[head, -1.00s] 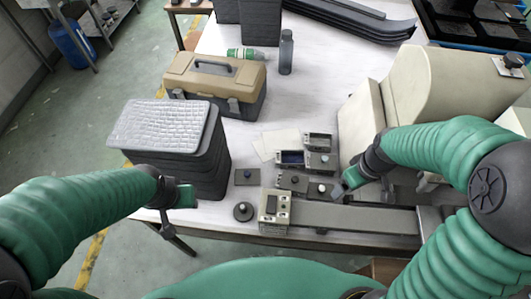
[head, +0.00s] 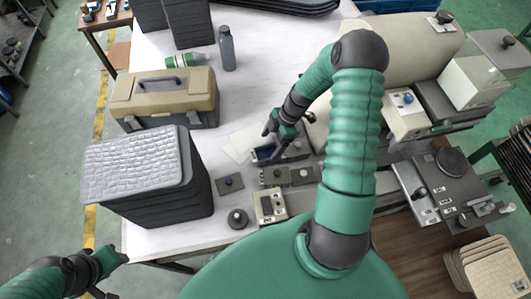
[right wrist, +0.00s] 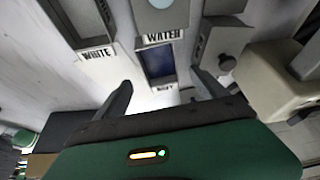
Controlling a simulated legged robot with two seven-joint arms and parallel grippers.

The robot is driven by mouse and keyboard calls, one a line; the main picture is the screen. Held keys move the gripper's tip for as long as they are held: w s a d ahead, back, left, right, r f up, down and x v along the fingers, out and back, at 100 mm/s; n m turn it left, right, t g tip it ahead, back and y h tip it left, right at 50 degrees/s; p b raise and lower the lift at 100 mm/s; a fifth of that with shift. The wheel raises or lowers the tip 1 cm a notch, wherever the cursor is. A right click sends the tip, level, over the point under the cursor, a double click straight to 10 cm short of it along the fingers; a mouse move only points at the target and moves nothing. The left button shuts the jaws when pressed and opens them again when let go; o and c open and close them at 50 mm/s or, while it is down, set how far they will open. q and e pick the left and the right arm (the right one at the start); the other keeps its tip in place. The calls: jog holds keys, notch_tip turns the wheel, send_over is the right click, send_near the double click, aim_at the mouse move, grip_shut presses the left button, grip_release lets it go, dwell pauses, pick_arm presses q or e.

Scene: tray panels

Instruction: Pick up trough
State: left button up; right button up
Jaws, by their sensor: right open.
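A small grey open trough with dark blue inside (head: 264,152) lies on the white table among several small grey boxes. My right gripper (head: 278,128) is at the trough's far side. In the wrist view my right gripper (right wrist: 162,88) is open, its fingers either side of the trough's line, with nothing visibly held. My left gripper (head: 116,257) is off the table's front left edge, its jaws unclear.
Boxes labelled WHITE (right wrist: 72,25) and WATER (right wrist: 158,18) sit close to the trough in the wrist view. A stack of dark trays with a quilted top (head: 140,165) and a tan toolbox (head: 165,98) stand left. A cream machine (head: 405,55) stands right.

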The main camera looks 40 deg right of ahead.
aim_at(264, 156)
jog(key=shift+w+a+f, duration=0.1)
jog(key=shift+a+f, duration=0.25)
jog(key=shift+a, duration=0.1)
jog(key=shift+a+f, duration=0.25)
jog(key=shift+f, duration=0.05)
jog(key=f, duration=0.2)
jog(key=f+p, duration=0.1)
jog(key=f, duration=0.1)
jog(key=shift+w+a, duration=0.15)
jog(key=shift+a, duration=0.05)
jog(key=shift+d+f, duration=0.15)
jog(key=shift+f, duration=0.2)
jog(key=shift+w+d+f, duration=0.1)
jog(key=shift+w+d, duration=0.05)
jog(key=shift+d, duration=0.05)
jog(key=shift+a+r, duration=0.2)
jog(key=shift+a, duration=0.2)
jog(key=c, duration=1.5)
pick_arm(q)
jog(key=shift+a+r, duration=0.25)
jog(key=shift+r, duration=0.5)
pick_arm(e)
jog(key=shift+d, duration=0.25)
jog(key=shift+c, duration=1.4)
